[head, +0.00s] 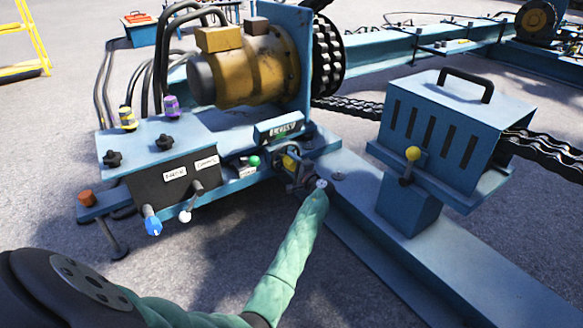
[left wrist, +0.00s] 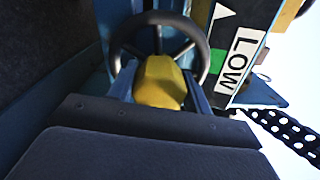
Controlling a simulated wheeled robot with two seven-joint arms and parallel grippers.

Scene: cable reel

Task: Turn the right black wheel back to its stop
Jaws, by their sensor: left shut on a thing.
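Two small black lobed wheels sit on top of the blue control box (head: 140,150): a left one (head: 113,158) and a right one (head: 165,142). No gripper is near them. My left gripper (head: 296,172) is low at the front of the machine, right of the box. It is shut on a yellow block (left wrist: 158,82), with one finger on each side. A dark spoked handwheel (left wrist: 207,55) shows just behind and around the block in the left wrist view; its lower part is hidden. My right gripper is not in view.
A yellow motor (head: 245,70) stands behind the box. Levers with a blue knob (head: 153,226) and a white knob (head: 185,216) stick out in front. A slotted blue housing (head: 440,130) with a yellow-knobbed lever stands at right. A LOW label (left wrist: 234,66) is beside the handwheel.

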